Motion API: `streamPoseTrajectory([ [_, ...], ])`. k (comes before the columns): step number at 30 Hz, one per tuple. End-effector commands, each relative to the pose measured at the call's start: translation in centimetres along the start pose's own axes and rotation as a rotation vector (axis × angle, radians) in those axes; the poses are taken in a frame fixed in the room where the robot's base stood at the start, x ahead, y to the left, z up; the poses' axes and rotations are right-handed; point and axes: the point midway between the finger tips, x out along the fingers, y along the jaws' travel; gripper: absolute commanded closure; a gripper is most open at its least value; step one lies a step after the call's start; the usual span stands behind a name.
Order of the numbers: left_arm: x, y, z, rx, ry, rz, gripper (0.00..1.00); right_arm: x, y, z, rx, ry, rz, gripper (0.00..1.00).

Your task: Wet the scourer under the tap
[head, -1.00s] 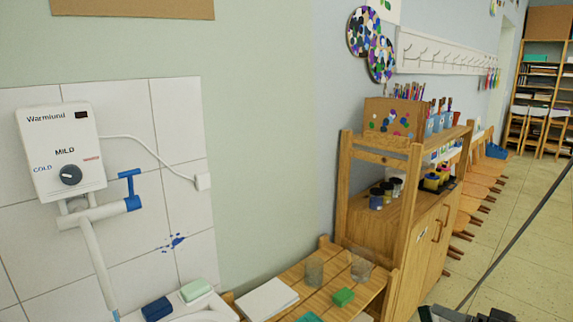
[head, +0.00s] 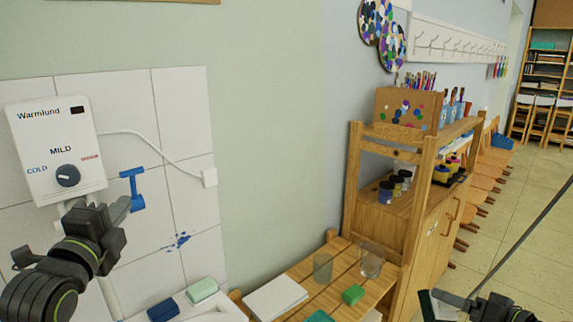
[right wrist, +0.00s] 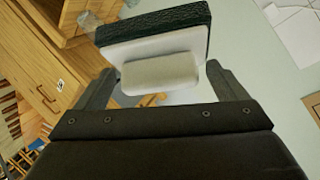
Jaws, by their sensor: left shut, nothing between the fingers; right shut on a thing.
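The tap's white heater box (head: 55,150) hangs on the tiled wall at left, with a dial and a blue lever (head: 133,188). My left gripper (head: 122,208) is in front of the tap, its tips close to the lever; I cannot tell if they touch. It looks shut and empty, and its arm hides much of the spout. My right gripper (head: 478,302), at the bottom right, is shut on the scourer (head: 436,306). In the right wrist view the scourer has a dark green pad (right wrist: 155,28) and a white block (right wrist: 160,73) between the fingers.
A white sink edge (head: 228,314) shows at bottom left, with a blue block (head: 162,310) and a pale green block (head: 202,290) on it. A wooden bench (head: 325,296) holds two clear cups and a green block. A wooden cabinet (head: 430,225) stands at right.

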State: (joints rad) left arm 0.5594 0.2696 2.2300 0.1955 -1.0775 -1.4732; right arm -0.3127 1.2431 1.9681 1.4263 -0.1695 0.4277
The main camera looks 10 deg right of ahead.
Motion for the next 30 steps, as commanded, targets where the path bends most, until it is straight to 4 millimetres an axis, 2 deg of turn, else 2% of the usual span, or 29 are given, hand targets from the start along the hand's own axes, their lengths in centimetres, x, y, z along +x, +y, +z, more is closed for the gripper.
streamPoseTrajectory([
  [3,2.2,-0.2,0.0,-0.003,0.000,0.003,1.00,-0.3,-0.5,-0.6,0.000,0.000,0.000,0.26],
  [11,6.4,-0.2,0.0,-0.002,0.001,0.003,1.00,-0.7,-1.3,-1.5,0.000,0.000,-0.001,0.26],
  [15,7.8,-0.3,1.5,0.002,-0.002,0.003,1.00,-1.0,-1.9,-2.3,0.000,0.000,-0.001,0.26],
  [21,8.9,-0.1,2.6,0.000,0.000,0.002,1.00,-1.2,-2.3,-2.7,0.000,0.000,-0.001,0.26],
  [30,9.1,0.1,2.8,-0.001,0.000,0.001,1.00,-1.2,-2.3,-2.7,0.000,0.000,-0.001,0.26],
])
